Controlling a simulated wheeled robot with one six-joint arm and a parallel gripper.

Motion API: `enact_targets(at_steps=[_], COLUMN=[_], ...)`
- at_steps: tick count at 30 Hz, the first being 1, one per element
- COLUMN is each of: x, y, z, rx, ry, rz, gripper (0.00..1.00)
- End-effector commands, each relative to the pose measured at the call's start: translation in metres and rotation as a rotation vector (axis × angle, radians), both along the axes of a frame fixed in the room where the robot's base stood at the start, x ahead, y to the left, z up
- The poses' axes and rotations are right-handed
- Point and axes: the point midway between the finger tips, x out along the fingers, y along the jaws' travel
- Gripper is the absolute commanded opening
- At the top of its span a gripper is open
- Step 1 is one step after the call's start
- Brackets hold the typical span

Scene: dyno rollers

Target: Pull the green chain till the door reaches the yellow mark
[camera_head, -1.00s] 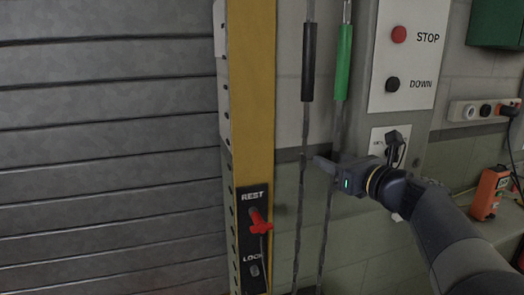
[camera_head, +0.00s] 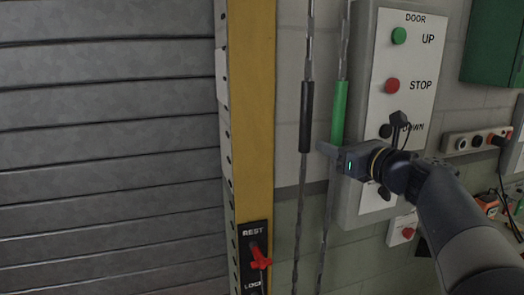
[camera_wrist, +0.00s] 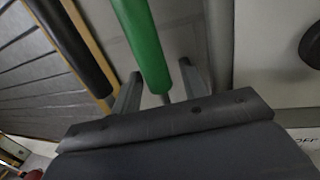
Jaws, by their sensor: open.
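The green chain's sleeve (camera_head: 339,112) hangs upright in the head view, with bare chain above and below it. My gripper (camera_head: 327,149) is at the sleeve's lower end. In the wrist view the green sleeve (camera_wrist: 143,45) runs down between my two open fingers, with a gap on each side. The fingers are not closed on it. The grey slatted door (camera_head: 105,140) fills the left of the head view. Its bottom edge is out of view. I cannot make out a yellow mark on it or beside it.
A black-sleeved chain (camera_head: 306,117) hangs just left of the green one. A yellow post (camera_head: 251,110) with a red-handled REST/LOCK plate (camera_head: 255,262) stands further left. A button panel (camera_head: 405,65) and a green box (camera_head: 491,45) are to the right.

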Motion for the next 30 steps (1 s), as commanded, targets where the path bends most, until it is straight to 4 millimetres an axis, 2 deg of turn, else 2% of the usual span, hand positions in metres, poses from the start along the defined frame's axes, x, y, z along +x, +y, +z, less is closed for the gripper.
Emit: enact_targets(at_steps=[1,18,20,30], x=[0.0,0.0,-0.013,-0.062], y=[0.0,0.0,-0.009,-0.038], z=[0.013,0.091,0.081,0.081], rx=[-0.001,-0.002,-0.002,-0.003], ry=[-0.002,-0.001,-0.003,-0.003], rz=[0.0,0.0,-0.005,-0.005], gripper=[0.42,0.42,0.42,0.42])
